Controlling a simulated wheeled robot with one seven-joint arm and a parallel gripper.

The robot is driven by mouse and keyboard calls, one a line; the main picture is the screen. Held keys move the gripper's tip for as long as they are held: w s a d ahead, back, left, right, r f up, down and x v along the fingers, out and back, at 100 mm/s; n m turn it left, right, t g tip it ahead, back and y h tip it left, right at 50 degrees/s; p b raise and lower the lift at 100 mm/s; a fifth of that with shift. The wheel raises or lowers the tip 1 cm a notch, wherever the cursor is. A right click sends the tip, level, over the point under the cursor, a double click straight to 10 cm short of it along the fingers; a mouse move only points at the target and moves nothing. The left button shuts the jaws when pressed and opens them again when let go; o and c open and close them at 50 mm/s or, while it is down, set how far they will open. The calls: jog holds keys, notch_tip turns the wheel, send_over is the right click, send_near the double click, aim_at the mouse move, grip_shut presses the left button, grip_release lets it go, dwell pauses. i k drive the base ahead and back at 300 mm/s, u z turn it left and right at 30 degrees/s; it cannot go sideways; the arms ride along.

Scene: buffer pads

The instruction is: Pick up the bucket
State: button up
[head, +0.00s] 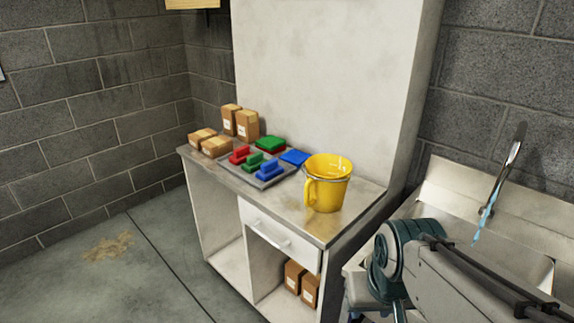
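The yellow bucket (331,186) stands upright on the right part of the counter (352,208). A handle-like part (309,190) shows on its left side, and its open top faces up. My arm shows at the lower right, in front of the sink and apart from the bucket. My gripper is not in view.
Left of the bucket is a tray (228,163) with red, green and blue pads. Several cardboard boxes (247,126) stand behind it. A sink (520,262) with a tap (512,155) is at the right. The counter's front right corner is clear.

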aim_at(328, 175)
jog(key=k, duration=1)
jog(key=u, duration=0.85)
jog(key=i, duration=1.1)
jog(key=z, duration=0.65)
jog(key=i, duration=0.65)
jog(key=z, duration=0.45)
